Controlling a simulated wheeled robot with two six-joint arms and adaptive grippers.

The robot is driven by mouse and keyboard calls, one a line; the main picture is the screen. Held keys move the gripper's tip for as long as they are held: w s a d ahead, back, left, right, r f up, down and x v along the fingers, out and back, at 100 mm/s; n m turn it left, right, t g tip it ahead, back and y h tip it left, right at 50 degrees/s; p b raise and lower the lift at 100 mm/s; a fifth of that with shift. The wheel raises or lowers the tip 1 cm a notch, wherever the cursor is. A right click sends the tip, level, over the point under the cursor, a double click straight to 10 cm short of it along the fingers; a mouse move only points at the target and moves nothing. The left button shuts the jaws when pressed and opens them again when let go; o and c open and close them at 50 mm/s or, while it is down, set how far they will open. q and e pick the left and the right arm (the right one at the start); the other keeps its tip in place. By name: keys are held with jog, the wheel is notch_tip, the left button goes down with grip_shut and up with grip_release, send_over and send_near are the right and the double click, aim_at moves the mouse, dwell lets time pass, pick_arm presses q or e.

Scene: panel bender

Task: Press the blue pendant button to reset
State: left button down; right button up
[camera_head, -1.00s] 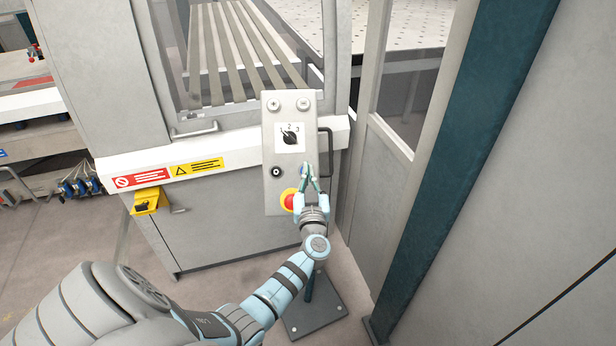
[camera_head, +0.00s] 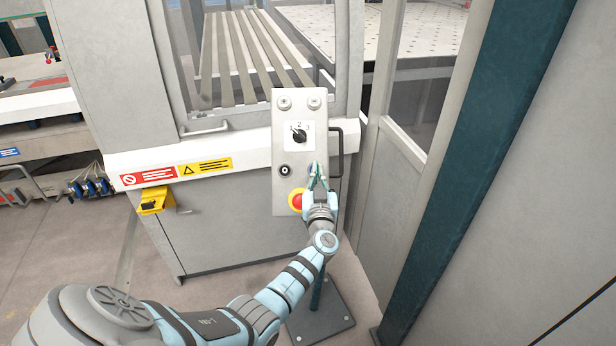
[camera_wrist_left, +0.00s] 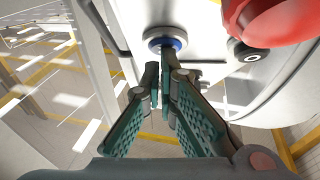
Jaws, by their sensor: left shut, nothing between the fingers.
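The grey pendant panel (camera_head: 287,215) stands upright on a post in the head view. Its blue button (camera_head: 312,168) is mostly hidden behind my left gripper (camera_head: 318,178). In the left wrist view the blue button (camera_wrist_left: 167,42) shows at top centre, inside a pale metal ring. My left gripper (camera_wrist_left: 165,72) is shut and empty, its fingertips at the lower edge of the button; I cannot tell whether they touch it. A red mushroom button on a yellow base (camera_head: 296,201) sits just left of the gripper. My right gripper is not in view.
The panel also carries a rotary selector (camera_head: 299,134), a small black key switch (camera_head: 285,170) and a black side handle (camera_head: 338,152). The machine front with warning labels (camera_head: 176,173) is behind it. A dark green post (camera_head: 455,150) stands right.

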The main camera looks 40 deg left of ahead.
pick_arm(q)
jog(key=shift+f, duration=0.15)
jog(key=shift+p, duration=0.3)
jog(key=r+p+v, duration=0.3)
jog(key=p+v, duration=0.2)
jog(key=v, duration=0.7)
jog(key=shift+s+d, duration=0.25)
jog(key=shift+s, duration=0.15)
jog(key=shift+s, duration=0.1)
